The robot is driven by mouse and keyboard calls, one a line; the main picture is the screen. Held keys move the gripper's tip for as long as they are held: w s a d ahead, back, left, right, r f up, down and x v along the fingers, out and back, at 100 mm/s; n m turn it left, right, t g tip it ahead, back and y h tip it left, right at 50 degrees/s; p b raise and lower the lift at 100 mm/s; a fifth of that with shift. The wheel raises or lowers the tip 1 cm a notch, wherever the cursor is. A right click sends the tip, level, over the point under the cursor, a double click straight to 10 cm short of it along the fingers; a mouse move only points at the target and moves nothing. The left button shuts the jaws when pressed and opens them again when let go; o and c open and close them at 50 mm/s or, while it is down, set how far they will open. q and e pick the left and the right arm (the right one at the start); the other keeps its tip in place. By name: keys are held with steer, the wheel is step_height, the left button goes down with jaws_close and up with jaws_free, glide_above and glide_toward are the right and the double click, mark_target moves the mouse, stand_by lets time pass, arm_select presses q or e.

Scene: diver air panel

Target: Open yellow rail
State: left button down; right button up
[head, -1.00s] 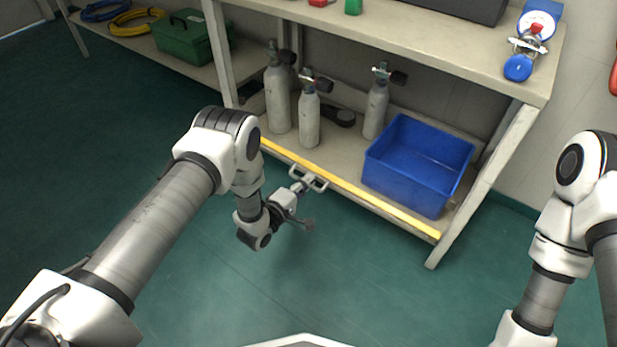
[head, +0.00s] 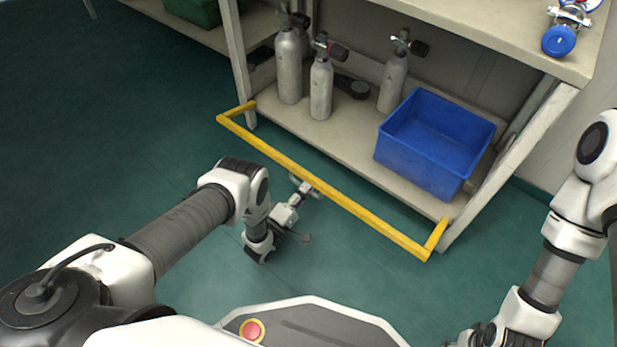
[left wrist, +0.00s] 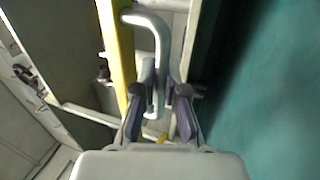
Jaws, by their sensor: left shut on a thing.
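The yellow rail (head: 320,187) stands out from the front of the lower shelf, joined to the shelf at both ends by short yellow side arms. It also shows in the left wrist view (left wrist: 116,55). A grey handle (left wrist: 159,50) is fixed to the rail's front. My left gripper (head: 300,190) is shut on this handle, with its fingers on both sides of the bar in the left wrist view (left wrist: 160,95). My right arm is at the right edge of the head view, and its gripper's fingers cannot be made out.
Several grey cylinders (head: 321,88) and a blue crate (head: 432,145) stand on the lower shelf (head: 350,140) behind the rail. A blue-capped regulator (head: 558,40) lies on the upper top. Green floor is clear at the left.

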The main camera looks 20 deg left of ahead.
arm_select(q)
steer(key=shift+f, duration=0.2)
arm_select(e)
steer(key=shift+w+r, duration=0.1)
steer(key=shift+w, duration=0.2)
arm_select(q)
steer(key=shift+w, duration=0.1)
